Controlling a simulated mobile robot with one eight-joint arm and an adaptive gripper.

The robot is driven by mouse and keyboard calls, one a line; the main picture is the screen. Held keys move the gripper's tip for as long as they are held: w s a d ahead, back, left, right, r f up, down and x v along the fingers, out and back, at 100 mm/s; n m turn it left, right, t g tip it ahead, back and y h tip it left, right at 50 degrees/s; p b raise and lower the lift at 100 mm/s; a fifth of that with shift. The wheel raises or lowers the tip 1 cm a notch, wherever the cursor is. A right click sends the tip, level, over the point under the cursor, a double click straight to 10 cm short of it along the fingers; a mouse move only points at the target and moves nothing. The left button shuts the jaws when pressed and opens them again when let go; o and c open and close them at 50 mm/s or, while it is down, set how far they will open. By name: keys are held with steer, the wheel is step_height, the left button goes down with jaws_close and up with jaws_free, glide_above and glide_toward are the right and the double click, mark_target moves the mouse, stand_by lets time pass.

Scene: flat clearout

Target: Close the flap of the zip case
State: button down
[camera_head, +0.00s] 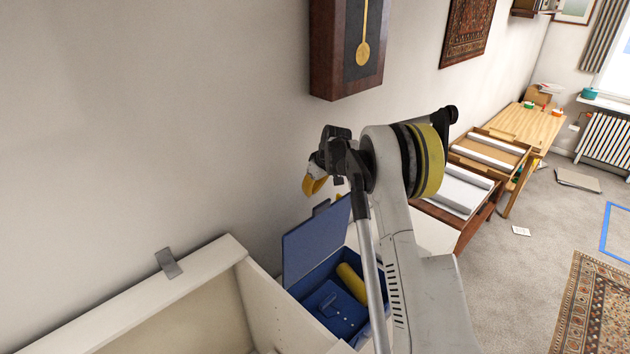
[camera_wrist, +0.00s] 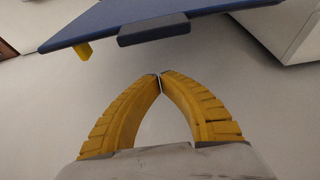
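The blue zip case (camera_head: 333,310) lies low in the head view, with its flap (camera_head: 315,243) raised at its left side. Inside the case are a yellow roll (camera_head: 351,283) and a dark blue insert with small pale marks. My gripper (camera_head: 314,186) is above the flap's top edge, near the wall. In the wrist view its yellow fingertips (camera_wrist: 160,78) meet with nothing between them. The flap (camera_wrist: 125,22) crosses the top of that view, with a dark tab (camera_wrist: 153,29) at its edge. The tips look apart from the flap. My arm hides the case's right side.
A pale open box or drawer (camera_head: 160,295) is left of the case. A wall clock (camera_head: 348,45) hangs above my gripper. Drawers with white rolls (camera_head: 455,190) and a wooden table (camera_head: 528,125) stand to the right.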

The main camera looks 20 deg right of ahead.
steer(key=s+f, duration=0.1)
steer(key=s+d+f+p, duration=0.1)
steer(key=s, duration=0.1)
steer(key=shift+s, duration=0.1)
steer(key=shift+f, duration=0.1)
steer(key=shift+s+d, duration=0.1)
steer(key=shift+d, duration=0.05)
